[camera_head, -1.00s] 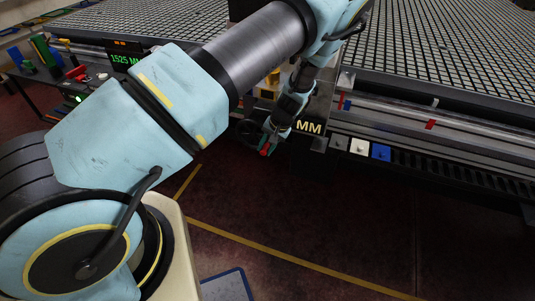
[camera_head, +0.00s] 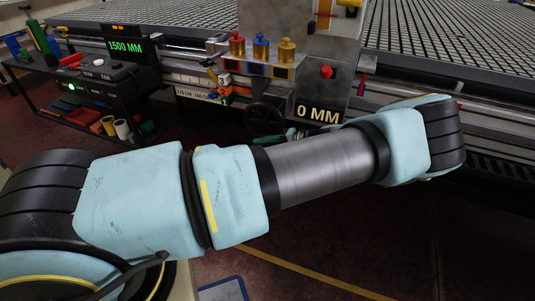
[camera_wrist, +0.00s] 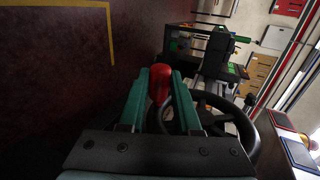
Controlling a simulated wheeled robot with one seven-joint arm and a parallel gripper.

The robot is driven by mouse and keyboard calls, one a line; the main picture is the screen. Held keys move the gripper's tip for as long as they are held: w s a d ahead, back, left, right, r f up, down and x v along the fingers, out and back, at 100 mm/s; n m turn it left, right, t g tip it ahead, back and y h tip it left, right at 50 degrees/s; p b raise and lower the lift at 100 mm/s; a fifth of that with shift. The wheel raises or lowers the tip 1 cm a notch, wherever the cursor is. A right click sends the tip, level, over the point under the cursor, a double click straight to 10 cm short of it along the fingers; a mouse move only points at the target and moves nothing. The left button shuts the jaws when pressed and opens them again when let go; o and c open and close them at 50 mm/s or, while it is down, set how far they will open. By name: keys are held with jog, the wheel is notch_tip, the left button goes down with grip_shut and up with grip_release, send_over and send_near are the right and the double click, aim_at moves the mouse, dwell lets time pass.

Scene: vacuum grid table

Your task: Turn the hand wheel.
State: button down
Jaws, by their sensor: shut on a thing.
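The black hand wheel (camera_head: 264,117) is on the front of the machine in the head view, above my arm. It also shows in the wrist view (camera_wrist: 238,118), to the right of and partly behind the green fingers. My gripper (camera_wrist: 160,76) is shut on the wheel's red handle (camera_wrist: 160,90), which shows between the fingertips. In the head view my gripper (camera_head: 270,140) is just below the wheel, mostly hidden by my arm, and the red handle cannot be made out there.
A green display (camera_head: 125,46) reads 1500 MM, and a plate (camera_head: 319,114) by the wheel shows 0 MM. A red button (camera_head: 326,72) and coloured knobs (camera_head: 261,48) sit above. A loaded black cart (camera_head: 85,95) stands left. Open floor lies in front.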

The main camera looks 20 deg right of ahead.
jog(key=shift+w+a+r+t+y+b, duration=0.3)
jog(key=shift+w+a+y+b, duration=0.1)
jog(key=shift+y+b, duration=0.1)
jog(key=shift+r+t+b, duration=0.15)
jog(key=shift+t+b, duration=0.15)
jog(key=shift+b, duration=0.05)
jog(key=shift+d, duration=0.1)
jog(key=c, duration=1)
grip_release()
jog(key=shift+s+r, duration=0.1)
jog(key=o, duration=0.4)
jog(key=shift+f, duration=0.2)
jog(key=shift+s, duration=0.1)
